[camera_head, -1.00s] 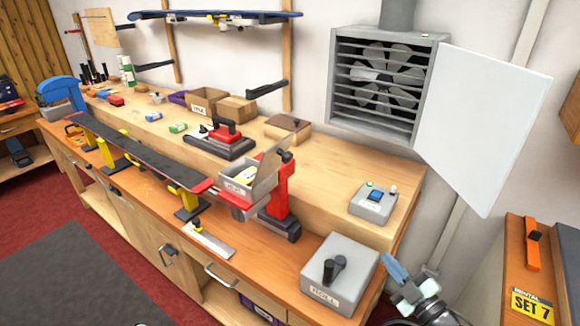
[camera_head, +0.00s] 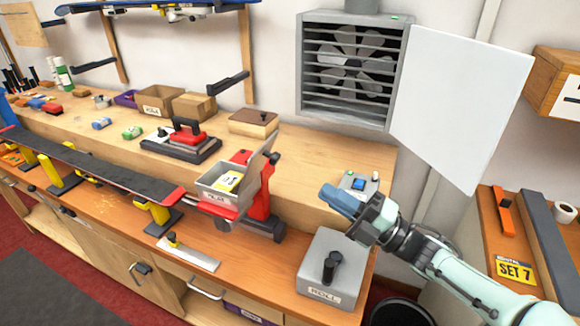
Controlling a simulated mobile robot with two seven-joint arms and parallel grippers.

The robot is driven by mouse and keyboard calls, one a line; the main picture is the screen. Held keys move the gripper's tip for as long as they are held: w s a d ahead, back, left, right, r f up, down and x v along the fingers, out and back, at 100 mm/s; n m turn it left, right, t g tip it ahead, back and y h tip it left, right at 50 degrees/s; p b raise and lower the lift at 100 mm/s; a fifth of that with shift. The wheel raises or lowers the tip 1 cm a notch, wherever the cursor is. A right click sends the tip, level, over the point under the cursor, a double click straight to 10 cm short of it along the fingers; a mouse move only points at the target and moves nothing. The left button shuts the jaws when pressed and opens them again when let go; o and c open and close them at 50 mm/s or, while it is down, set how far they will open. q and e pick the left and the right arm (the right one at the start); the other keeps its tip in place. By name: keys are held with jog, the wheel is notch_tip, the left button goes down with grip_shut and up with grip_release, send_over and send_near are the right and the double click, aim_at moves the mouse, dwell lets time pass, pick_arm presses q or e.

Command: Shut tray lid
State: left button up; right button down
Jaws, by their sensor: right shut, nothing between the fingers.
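The small grey tray (camera_head: 212,196) sits beside the red vise at the right end of the long board. Its lid (camera_head: 259,163) stands open, tilted up along the tray's right side. A yellow-and-white item (camera_head: 229,181) shows inside the tray. My right gripper (camera_head: 328,196) is shut and empty, to the right of the tray and apart from it. It is over the bench near the small grey box with a blue screen and hides part of that box. My left gripper is not in view.
The red vise (camera_head: 262,200) stands close to the tray. A grey ROLL box (camera_head: 334,266) with a black handle is below my right gripper. A red iron (camera_head: 184,143) lies behind the tray.

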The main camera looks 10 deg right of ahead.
aim_at(277, 161)
pick_arm(q)
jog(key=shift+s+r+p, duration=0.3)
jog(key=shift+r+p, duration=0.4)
jog(key=shift+p, duration=0.05)
pick_arm(e)
jog(key=x, duration=0.9)
jog(key=shift+w+a, duration=0.15)
jog(key=shift+a, duration=0.05)
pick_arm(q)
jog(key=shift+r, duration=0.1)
pick_arm(e)
jog(key=shift+a+r, duration=0.1)
jog(key=shift+r, duration=0.05)
